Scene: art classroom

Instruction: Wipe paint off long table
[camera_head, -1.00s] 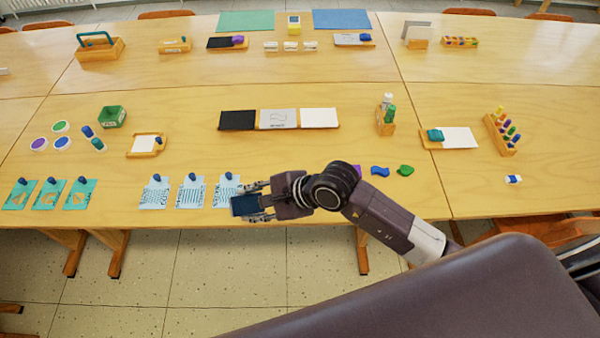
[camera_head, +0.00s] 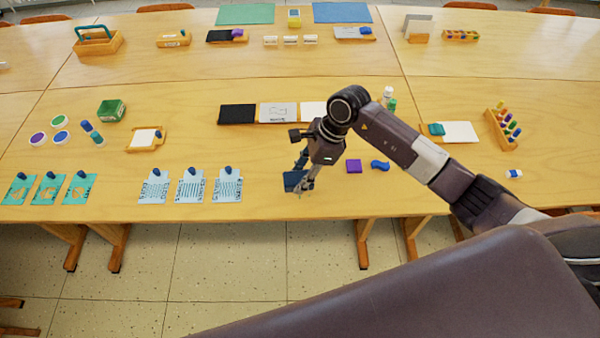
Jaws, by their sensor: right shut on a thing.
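The long wooden table (camera_head: 250,205) spans the view. My right gripper (camera_head: 299,178) points down over its front part, shut on a dark blue block or cloth (camera_head: 293,181). The blue item is low, at or just above the tabletop; I cannot tell whether it touches. A green patch there is hidden behind my right arm. My left gripper is not in view.
Three patterned light-blue sheets (camera_head: 190,188) with dark blue knobs lie left of the gripper. Behind it are a black panel (camera_head: 237,114), a grey panel and a partly covered white one. A wooden rack with colored pegs (camera_head: 502,128) stands right.

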